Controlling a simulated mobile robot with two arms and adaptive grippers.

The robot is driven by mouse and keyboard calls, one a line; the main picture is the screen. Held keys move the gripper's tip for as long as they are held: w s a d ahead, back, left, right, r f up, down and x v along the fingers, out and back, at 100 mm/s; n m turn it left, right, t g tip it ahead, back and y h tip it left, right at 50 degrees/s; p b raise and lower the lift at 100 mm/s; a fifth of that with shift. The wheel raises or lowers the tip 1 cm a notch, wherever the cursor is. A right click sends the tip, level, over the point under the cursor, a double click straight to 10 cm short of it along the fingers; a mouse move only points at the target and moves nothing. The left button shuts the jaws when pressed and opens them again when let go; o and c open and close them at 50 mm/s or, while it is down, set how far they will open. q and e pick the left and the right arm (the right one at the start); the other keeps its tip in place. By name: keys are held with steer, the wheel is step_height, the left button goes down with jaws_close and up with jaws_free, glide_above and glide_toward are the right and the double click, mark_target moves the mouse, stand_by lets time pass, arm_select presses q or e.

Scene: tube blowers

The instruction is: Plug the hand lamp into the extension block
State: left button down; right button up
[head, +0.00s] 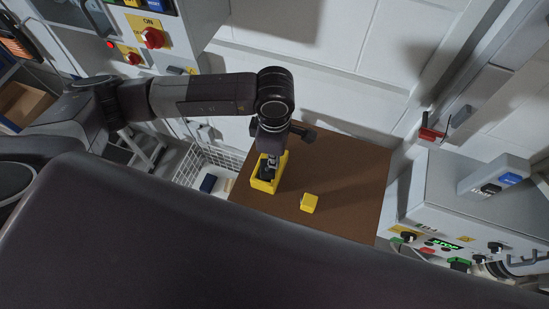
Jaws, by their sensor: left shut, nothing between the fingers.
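A yellow block (283,170) with a dark part in its top sits on the brown table; it looks like the extension block. My left gripper (269,163) points down right over it, shut with nothing held, and hides part of its top. I cannot tell whether the fingers touch the dark part, or whether that part is a plug. A smaller yellow piece (310,203) lies apart, to the right and nearer to me. I cannot make out the hand lamp or its cable for certain. My right gripper is not in view.
The brown table (350,180) is clear at its right. A white wire basket (212,160) with small items stands at its left. A grey control cabinet (450,205) stands at the right, and a panel with red knobs (152,38) at the upper left.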

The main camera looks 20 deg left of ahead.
arm_select(q)
steer(key=shift+r, duration=0.95)
step_height(320, 180, up, 11)
steer(key=shift+r, duration=0.1)
